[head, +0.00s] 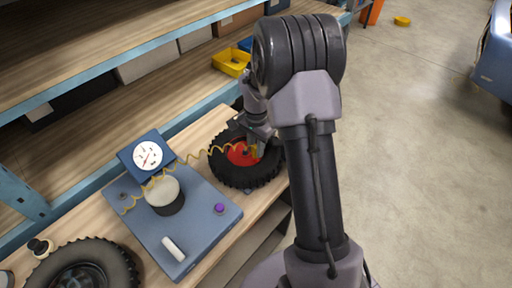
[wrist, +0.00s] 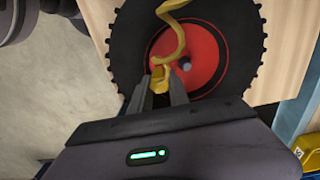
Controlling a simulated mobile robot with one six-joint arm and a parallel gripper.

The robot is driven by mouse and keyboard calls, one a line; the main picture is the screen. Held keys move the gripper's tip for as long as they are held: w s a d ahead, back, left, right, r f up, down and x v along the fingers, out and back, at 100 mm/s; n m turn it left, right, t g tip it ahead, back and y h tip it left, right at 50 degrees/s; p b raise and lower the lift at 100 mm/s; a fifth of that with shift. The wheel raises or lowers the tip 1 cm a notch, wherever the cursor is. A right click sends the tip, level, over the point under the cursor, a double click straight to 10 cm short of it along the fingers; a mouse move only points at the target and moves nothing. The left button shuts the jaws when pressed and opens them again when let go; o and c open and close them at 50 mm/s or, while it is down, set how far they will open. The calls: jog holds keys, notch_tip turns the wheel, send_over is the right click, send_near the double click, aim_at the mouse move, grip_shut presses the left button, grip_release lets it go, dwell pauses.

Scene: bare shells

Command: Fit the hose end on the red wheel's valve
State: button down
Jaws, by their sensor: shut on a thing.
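The red wheel (head: 236,157) is a black tyre with a red hub, lying flat on the wooden bench. In the wrist view its red hub (wrist: 203,45) fills the upper middle, with a small dark valve (wrist: 185,63) standing near the hub's centre. My gripper (wrist: 162,88) is shut on the yellow hose end (wrist: 159,73), over the hub's lower left part. The hose end is beside the valve in the picture, apart from it; its height above the hub is hard to tell. The coiled yellow hose (head: 191,157) runs from the pump unit (head: 205,222) to my gripper (head: 259,150).
The blue pump unit carries a dial gauge (head: 147,155), a white-topped cylinder (head: 162,190), a purple knob (head: 219,208) and a white handle (head: 174,248). A second tyre (head: 107,256) lies front left. Shelves with boxes and a yellow bin (head: 231,63) stand behind.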

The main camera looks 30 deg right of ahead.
dwell(0.3)
jog(key=c, duration=0.6)
grip_release()
jog(key=shift+f, duration=0.1)
jog(key=shift+r+p, duration=3.3)
jog(key=shift+r, duration=1.8)
jog(key=shift+f, duration=0.1)
